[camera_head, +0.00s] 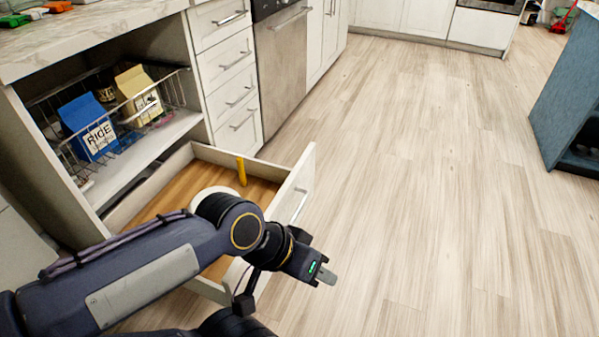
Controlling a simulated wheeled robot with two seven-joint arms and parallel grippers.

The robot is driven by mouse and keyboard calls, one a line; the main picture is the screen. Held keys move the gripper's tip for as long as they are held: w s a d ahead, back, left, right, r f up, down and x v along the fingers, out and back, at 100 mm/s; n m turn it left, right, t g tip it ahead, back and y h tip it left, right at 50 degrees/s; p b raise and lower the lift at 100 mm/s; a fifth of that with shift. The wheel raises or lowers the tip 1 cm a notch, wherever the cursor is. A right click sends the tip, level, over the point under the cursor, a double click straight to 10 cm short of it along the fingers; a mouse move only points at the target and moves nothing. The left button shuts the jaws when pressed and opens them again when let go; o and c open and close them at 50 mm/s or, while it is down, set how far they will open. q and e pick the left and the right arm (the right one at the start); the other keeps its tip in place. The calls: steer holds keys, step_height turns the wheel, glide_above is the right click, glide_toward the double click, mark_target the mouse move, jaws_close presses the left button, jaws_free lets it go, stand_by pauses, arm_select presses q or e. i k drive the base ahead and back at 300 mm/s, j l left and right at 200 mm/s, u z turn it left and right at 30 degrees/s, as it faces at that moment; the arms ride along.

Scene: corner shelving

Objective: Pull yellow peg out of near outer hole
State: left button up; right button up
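A yellow peg (241,172) stands upright in the open drawer, towards its far right corner. The hole it stands in is not clear from here. A white rounded piece (208,192) shows beside it, mostly hidden behind my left arm. My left gripper (326,276) is outside the drawer, past its front panel and above the floor, to the lower right of the peg and apart from it. Its fingertips are seen nearly edge-on, so I cannot tell how far apart they are. My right gripper is not in view.
The open drawer (299,190) has a wooden bottom. Above it, a shelf holds a wire basket (72,160) with a blue rice box (88,127) and a yellow carton (137,92). White drawers (233,85) stand behind. The floor (420,180) to the right is clear.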

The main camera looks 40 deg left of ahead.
mark_target(242, 176)
steer(key=i+l, duration=0.25)
steer(key=i, duration=0.25)
steer(key=i+l, duration=0.25)
steer(key=i, duration=0.3)
steer(key=i+j+u, duration=0.15)
steer(key=i+u, duration=0.5)
steer(key=u, duration=0.25)
steer(key=i+u, duration=0.45)
steer(key=i+l+u, duration=0.25)
steer(key=u, duration=0.2)
steer(key=i+j+u, duration=0.1)
steer(key=i+u, duration=0.15)
steer(key=u, duration=0.2)
steer(key=i+u, duration=0.3)
steer(key=u, duration=0.2)
steer(key=i+l+u, duration=0.1)
steer(key=i+u, duration=0.15)
steer(key=u, duration=0.2)
